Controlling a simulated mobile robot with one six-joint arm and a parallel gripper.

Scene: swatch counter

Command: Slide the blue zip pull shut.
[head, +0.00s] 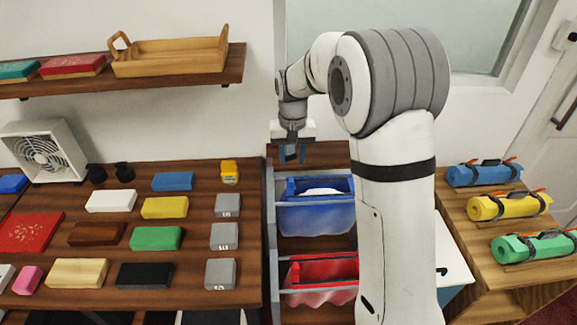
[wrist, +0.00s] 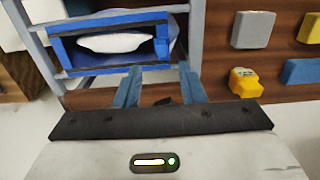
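A blue pouch (head: 316,217) hangs in a grey frame beside the swatch counter, and its mouth is open with white showing inside. It also shows in the wrist view (wrist: 90,22). A small dark blue piece (head: 290,188) at the left end of the mouth may be the zip pull; it also shows at the right end of the mouth in the wrist view (wrist: 161,48). It is too small to be sure. My gripper (head: 291,158) is above and behind the pouch, apart from it. In the wrist view its two blue fingers (wrist: 160,88) are spread with nothing between them.
A red pouch (head: 322,270) hangs in front of the blue one. Several coloured and grey blocks lie on the wooden counter (head: 190,190) to the left. Rolled blue, yellow and green bundles lie on the right-hand shelf (head: 460,209). A yellow item (head: 229,172) sits near the counter's back right.

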